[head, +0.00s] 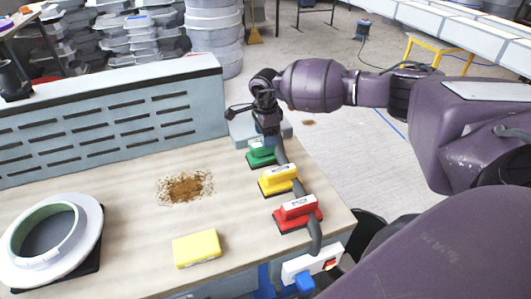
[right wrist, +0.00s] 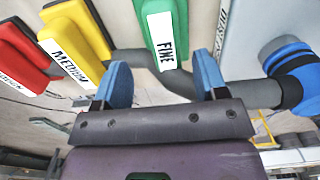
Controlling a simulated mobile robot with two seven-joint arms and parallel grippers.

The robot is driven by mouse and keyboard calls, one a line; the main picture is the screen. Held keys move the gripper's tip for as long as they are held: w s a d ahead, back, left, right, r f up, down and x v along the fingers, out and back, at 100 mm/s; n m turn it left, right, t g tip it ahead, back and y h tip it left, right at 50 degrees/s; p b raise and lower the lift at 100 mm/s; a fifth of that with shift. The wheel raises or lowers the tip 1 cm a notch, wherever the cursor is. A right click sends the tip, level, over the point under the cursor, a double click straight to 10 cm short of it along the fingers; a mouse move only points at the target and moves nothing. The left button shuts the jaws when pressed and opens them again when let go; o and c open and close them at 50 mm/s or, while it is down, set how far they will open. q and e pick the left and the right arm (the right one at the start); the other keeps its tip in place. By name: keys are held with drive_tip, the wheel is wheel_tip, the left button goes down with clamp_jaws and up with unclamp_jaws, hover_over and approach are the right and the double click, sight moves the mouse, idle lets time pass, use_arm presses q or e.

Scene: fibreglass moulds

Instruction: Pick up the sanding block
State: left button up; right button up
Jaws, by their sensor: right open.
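Three handled blocks stand in a row along the right side of the bench: a green one (head: 262,153) labelled "FINE", a yellow one (head: 279,180) labelled "MEDIUM" and a red one (head: 298,213), its label unreadable. A plain yellow block (head: 197,248) lies nearer the front. My right gripper (head: 266,128) is at the far end of the row, close to the green block. In the right wrist view its blue fingers (right wrist: 163,76) are apart and empty, with the green block (right wrist: 165,32) just beyond them; contact cannot be told. My left gripper is not in view.
A grey hose (head: 309,232) runs along the blocks' right side and crosses just beyond my fingers in the wrist view. A white switch box (head: 300,268) sits at the bench's right edge. A slotted blue-grey panel (head: 110,115) stands behind; a round mould (head: 88,245) lies left.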

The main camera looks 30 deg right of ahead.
drive_tip(key=f, duration=0.4)
drive_tip(key=shift+w+d+p, duration=0.1)
drive_tip(key=shift+w+p, duration=0.15)
drive_tip(key=shift+p, duration=0.1)
drive_tip(key=shift+f, duration=0.6)
drive_tip(key=shift+c, duration=0.5)
drive_tip(key=c, duration=1)
wheel_tip(320, 180, up, 20)
drive_tip(key=shift+r+b, duration=0.1)
drive_tip(key=shift+b, duration=0.6)
